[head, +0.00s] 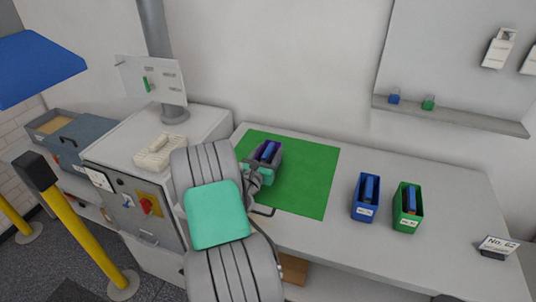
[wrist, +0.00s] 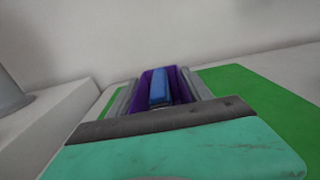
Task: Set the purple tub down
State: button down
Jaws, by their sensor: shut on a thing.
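The purple tub (head: 266,153) is at my gripper, over the left part of the green mat (head: 315,178). It also shows in the wrist view (wrist: 178,86), with a blue block (wrist: 159,88) inside it. My gripper (head: 261,165) is shut on the tub, with one finger along each side of it. My arm hides part of the mat's left edge in the head view. I cannot tell whether the tub's base touches the mat, as its underside is hidden.
A blue tub (head: 366,197) and a green tub (head: 407,207) stand on the bench right of the mat. A small sign (head: 497,246) is at the far right. A grey cabinet with a keyboard (head: 160,151) and a screen (head: 151,80) stands at left. The mat's right part is bare.

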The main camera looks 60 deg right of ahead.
jog(key=shift+r, duration=0.1)
jog(key=shift+c, duration=2.2)
grip_release()
jog(key=shift+f, duration=0.2)
jog(key=shift+r, duration=0.25)
jog(key=a, duration=0.4)
jog(key=s+a+b, duration=0.1)
jog(key=a, duration=0.3)
jog(key=s+a+b, duration=0.1)
jog(key=a, duration=0.3)
jog(key=shift+f, duration=0.1)
